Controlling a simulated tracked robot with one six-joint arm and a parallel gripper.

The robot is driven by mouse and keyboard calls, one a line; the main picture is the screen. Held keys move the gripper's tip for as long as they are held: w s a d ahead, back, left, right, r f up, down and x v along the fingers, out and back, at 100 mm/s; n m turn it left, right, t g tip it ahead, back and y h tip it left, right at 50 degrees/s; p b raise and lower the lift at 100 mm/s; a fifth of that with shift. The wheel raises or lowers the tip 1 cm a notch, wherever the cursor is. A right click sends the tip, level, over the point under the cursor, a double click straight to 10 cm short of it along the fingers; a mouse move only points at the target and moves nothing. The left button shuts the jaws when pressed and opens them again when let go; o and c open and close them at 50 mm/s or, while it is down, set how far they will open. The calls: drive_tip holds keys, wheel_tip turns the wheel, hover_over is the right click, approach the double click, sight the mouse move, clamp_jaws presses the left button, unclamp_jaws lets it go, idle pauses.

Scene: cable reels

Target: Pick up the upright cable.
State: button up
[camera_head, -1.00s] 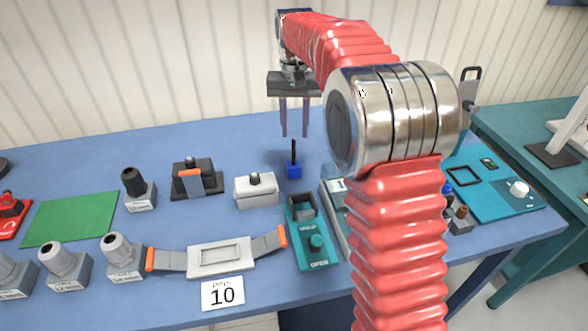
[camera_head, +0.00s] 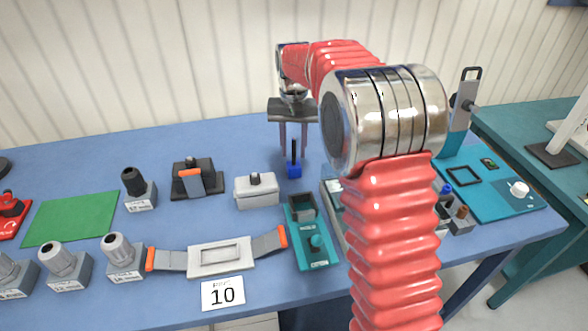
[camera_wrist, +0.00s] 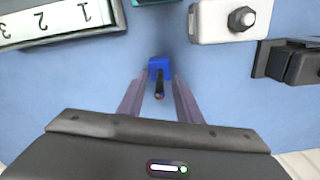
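The upright cable (camera_head: 294,153) is a thin black rod standing in a small blue block (camera_head: 294,171) on the blue table. In the wrist view the cable (camera_wrist: 159,88) points up toward the camera from its blue block (camera_wrist: 159,66). My gripper (camera_head: 292,152) hangs fingers down over it. In the wrist view my gripper (camera_wrist: 160,80) is open, with one finger on each side of the cable and a visible gap to both. Whether the fingertips are level with the cable or still above it is hard to tell.
A white box with a black knob (camera_head: 257,192) stands left of the blue block. A teal device (camera_head: 313,246) is in front of it. A numbered grey case (camera_wrist: 60,22) lies nearby in the wrist view. The table behind the block is clear.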

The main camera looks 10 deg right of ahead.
drive_tip(key=shift+f, duration=0.75)
drive_tip(key=shift+c, duration=0.5)
clamp_jaws()
idle(0.7)
